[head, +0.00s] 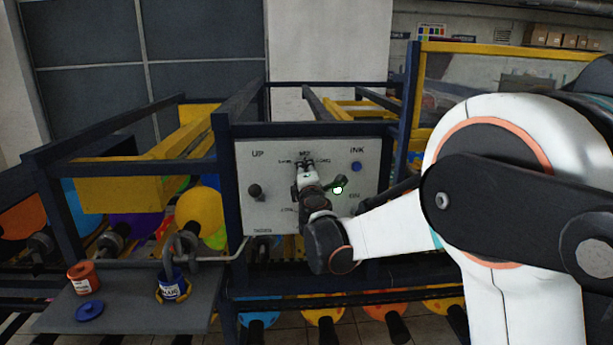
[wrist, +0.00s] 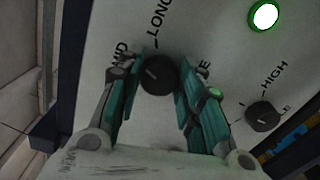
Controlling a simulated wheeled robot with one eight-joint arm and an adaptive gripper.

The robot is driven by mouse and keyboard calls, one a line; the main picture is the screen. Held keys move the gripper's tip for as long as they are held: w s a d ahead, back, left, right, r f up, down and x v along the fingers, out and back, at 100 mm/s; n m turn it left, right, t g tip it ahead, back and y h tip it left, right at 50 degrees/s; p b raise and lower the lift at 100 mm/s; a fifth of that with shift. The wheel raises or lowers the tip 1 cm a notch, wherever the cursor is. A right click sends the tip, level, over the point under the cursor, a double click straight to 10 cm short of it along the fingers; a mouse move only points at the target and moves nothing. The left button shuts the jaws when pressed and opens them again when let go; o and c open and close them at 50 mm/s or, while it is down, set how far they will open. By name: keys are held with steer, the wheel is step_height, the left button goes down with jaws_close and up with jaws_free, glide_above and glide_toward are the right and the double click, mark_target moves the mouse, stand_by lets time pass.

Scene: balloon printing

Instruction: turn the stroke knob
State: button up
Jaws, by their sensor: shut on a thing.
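The stroke knob (wrist: 158,74) is a round black knob with a pale pointer line, on a light panel. In the wrist view the labels LONG and MID show beside it, and another label is partly hidden. The pointer lies aslant, roughly towards LONG. My gripper (wrist: 154,80) has its two teal-padded fingers on either side of the knob, shut on it. In the head view my gripper (head: 305,172) is at the upper middle of the control panel (head: 265,160) and covers the knob.
A lit white button with a green rim (head: 338,189) is right of my gripper. Another black knob marked HIGH (wrist: 263,116) is near it. A black lever (head: 255,192) and blue button (head: 356,167) flank it. Dark blue frame bars surround the panel. Paint cans (head: 82,278) stand on a shelf.

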steer(key=shift+f+m+b, duration=0.2)
steer(key=shift+m+b, duration=0.2)
steer(key=shift+m, duration=3.3)
steer(key=o, duration=1.1)
steer(key=shift+c, duration=0.2)
steer(key=s, duration=1.2)
